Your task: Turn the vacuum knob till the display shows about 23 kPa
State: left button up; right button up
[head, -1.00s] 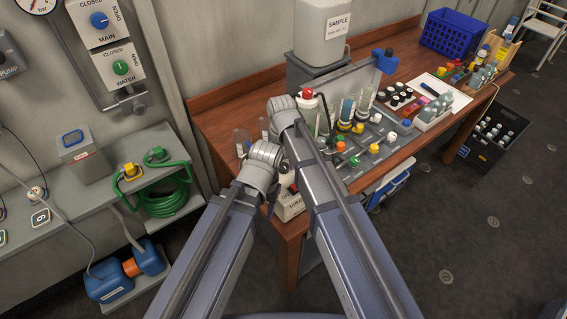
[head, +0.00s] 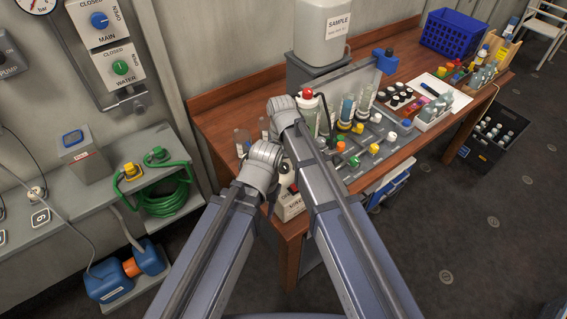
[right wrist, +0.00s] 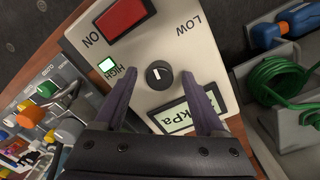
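The vacuum box (right wrist: 150,45) is a pale box with a black knob (right wrist: 159,74), its white pointer mark visible, between LOW and HIGH labels. Its display (right wrist: 176,117) shows "kPa" at an angle; the digits are covered by my finger, so I cannot read the value. My right gripper (right wrist: 158,82) is open, with one finger on each side of the knob and gaps between. In the head view the box (head: 289,207) stands at the bench's near left corner, mostly hidden behind my arms. My left gripper is hidden beyond its wrist in the head view.
The box also bears a red ON switch (right wrist: 124,16) and a lit green lamp (right wrist: 106,65). Several bottles and coloured valves (head: 365,140) crowd the bench behind my arms. A green hose (head: 165,195) lies coiled on the grey shelf to the left.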

aim_at(283, 166)
jog(key=shift+r, duration=0.1)
notch_tip(283, 166, up, 8)
jog(key=p, duration=0.8)
jog(key=shift+a, duration=0.1)
jog(key=shift+f, duration=0.2)
jog(key=s+d+f+n+b, duration=0.2)
jog(key=s+d+f+b, duration=0.1)
jog(key=s, duration=0.5)
jog(key=s+d+f+n+h+b, duration=0.1)
jog(key=s+d+f+n+b, duration=0.1)
jog(key=s, duration=0.6)
notch_tip(283, 166, down, 2)
jog(key=d+b, duration=0.1)
jog(key=b, duration=0.1)
jog(key=shift+s+f+b, duration=0.25)
jog(key=shift+s+b, duration=0.1)
jog(key=shift+b, duration=0.05)
dwell(1.3)
